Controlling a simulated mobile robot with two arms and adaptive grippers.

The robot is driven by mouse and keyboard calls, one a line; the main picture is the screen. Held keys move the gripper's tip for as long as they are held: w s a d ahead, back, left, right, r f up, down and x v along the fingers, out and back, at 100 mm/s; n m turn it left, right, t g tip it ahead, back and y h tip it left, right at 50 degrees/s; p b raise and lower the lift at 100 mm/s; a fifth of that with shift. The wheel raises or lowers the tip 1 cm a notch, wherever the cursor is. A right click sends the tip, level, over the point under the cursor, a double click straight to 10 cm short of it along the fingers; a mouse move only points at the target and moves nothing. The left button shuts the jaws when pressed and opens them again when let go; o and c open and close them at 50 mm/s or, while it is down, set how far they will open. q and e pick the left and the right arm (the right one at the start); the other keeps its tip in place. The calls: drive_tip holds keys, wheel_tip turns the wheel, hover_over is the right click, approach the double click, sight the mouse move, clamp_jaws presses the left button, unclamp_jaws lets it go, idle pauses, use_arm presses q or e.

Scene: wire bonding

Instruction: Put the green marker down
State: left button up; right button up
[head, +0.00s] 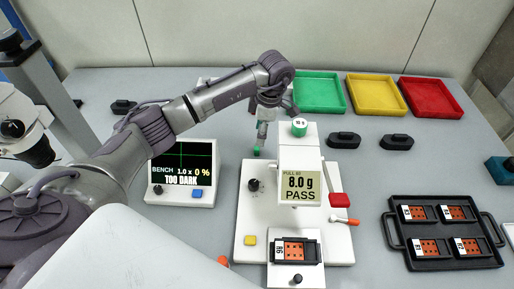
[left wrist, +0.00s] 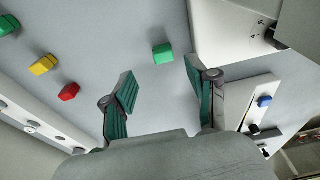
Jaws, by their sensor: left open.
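The green marker (left wrist: 162,53) is a small green block resting on the grey bench in the left wrist view. In the head view it shows as a small green spot (head: 257,151) just below my left gripper (head: 263,135). My left gripper is open in the left wrist view (left wrist: 160,88), its green-padded fingers wide apart. The marker appears beyond the fingertips, with clear space on both sides, and neither finger touches it. My right gripper is in neither view.
The white pull tester (head: 300,155) stands right of the gripper, the bench display (head: 181,172) left. Green (head: 319,92), yellow (head: 375,95) and red (head: 430,97) trays lie behind. Another green (left wrist: 8,25), a yellow (left wrist: 43,64) and a red block (left wrist: 69,91) show in the wrist view.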

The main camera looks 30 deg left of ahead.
sight(257, 150)
use_arm(q)
drive_tip(key=f, duration=0.1)
drive_tip(key=f+p, duration=0.1)
drive_tip(key=f, duration=0.1)
drive_tip(key=s+f, duration=0.1)
drive_tip(key=shift+a+f+p, duration=0.25)
drive_tip(key=shift+f+p, duration=0.1)
drive_tip(key=shift+a+f, duration=0.1)
drive_tip(key=shift+f, duration=0.3)
drive_tip(key=c, duration=0.9)
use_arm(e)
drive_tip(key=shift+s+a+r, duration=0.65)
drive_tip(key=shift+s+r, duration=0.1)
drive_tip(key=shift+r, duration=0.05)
